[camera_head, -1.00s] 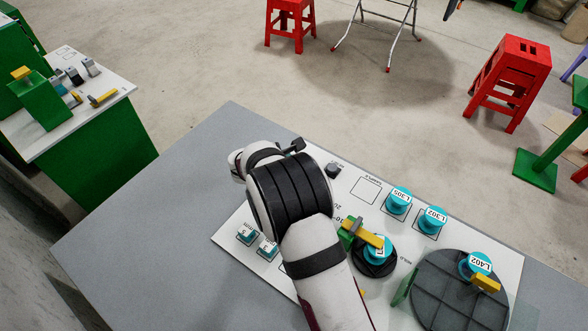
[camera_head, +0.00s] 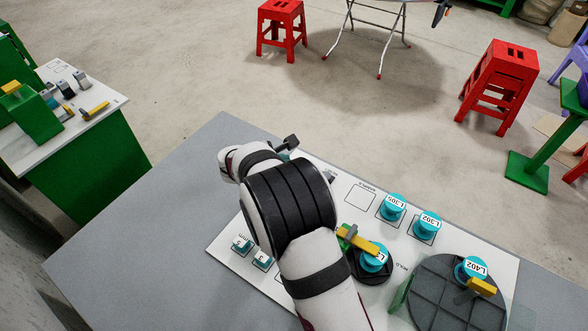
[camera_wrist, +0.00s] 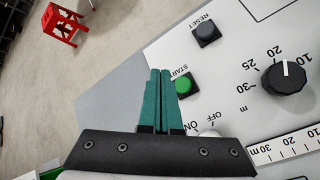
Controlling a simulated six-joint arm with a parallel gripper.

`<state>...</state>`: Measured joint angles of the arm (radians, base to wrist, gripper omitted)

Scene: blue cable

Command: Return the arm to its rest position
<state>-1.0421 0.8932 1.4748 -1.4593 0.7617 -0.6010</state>
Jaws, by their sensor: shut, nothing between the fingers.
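My gripper (camera_wrist: 160,72) shows in the wrist view as two teal fingers side by side, shut and empty. The fingertips appear over the white control panel (camera_wrist: 225,65), close to the green START button (camera_wrist: 183,84); I cannot tell the gap to the panel. In the head view my arm reaches up over the panel (camera_head: 437,253) with its wrist bent, and hides most of the gripper.
The panel carries a black RESET button (camera_wrist: 206,34), a black dial (camera_wrist: 288,76), teal L305 (camera_head: 392,207) and L302 (camera_head: 427,225) pieces, and a dark round plate (camera_head: 440,305). Red stools (camera_head: 500,85) stand on the open floor. A green-sided bench (camera_head: 95,155) stands left.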

